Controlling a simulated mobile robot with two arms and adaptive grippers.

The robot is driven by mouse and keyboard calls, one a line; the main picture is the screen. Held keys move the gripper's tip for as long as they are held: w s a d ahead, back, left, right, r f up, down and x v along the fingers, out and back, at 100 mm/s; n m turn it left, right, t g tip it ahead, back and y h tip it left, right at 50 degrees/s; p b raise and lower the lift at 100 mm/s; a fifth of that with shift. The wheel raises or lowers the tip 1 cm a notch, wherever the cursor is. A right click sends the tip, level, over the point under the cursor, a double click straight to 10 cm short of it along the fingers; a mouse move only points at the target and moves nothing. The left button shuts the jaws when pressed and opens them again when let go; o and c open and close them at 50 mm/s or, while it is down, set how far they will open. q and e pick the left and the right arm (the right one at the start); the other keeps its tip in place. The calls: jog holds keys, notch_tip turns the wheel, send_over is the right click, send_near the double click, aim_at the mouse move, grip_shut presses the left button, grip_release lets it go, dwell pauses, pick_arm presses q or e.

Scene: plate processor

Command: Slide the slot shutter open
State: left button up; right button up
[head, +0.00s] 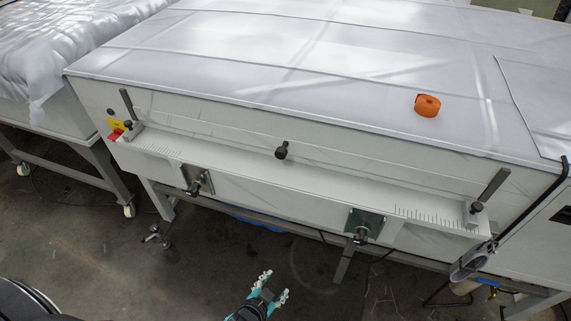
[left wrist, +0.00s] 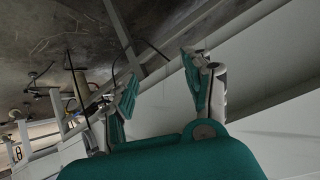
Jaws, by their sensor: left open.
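The plate processor (head: 230,65) is a long pale machine with a white sheet-like top. On its front, a long pale slot shutter (head: 330,130) lies above a white feed shelf (head: 300,183). A black knob (head: 281,150) stands out near the shutter's middle. The shutter looks closed. My left gripper (head: 272,284) is in front of and below the shelf, apart from the knob, over the floor. In the left wrist view its two teal-padded fingers (left wrist: 160,85) are spread apart with nothing between them. My right gripper is not in view.
Upright bars with knobs stand at both shelf ends, the right one (head: 488,195) and left one (head: 129,108). Two brackets (head: 363,225) jut out below the shelf. An orange object (head: 427,105) sits on top. Concrete floor (head: 160,270) in front is mostly clear.

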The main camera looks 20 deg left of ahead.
pick_arm(q)
jog(key=w+r+t+b, duration=0.3)
jog(key=w+r+t, duration=0.15)
jog(key=r, duration=0.65)
jog(key=t+y+b, duration=0.2)
jog(key=t+b, duration=0.1)
jog(key=t, duration=0.1)
send_near(280, 157)
jog(key=w, duration=0.5)
jog(key=w+p, duration=0.1)
jog(key=w, duration=0.5)
jog(key=shift+a+r, duration=0.1)
jog(key=shift+r, duration=0.1)
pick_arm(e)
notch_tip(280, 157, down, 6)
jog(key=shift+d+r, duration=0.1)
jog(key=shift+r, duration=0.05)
pick_arm(q)
grip_shut()
jog(key=shift+p, duration=0.3)
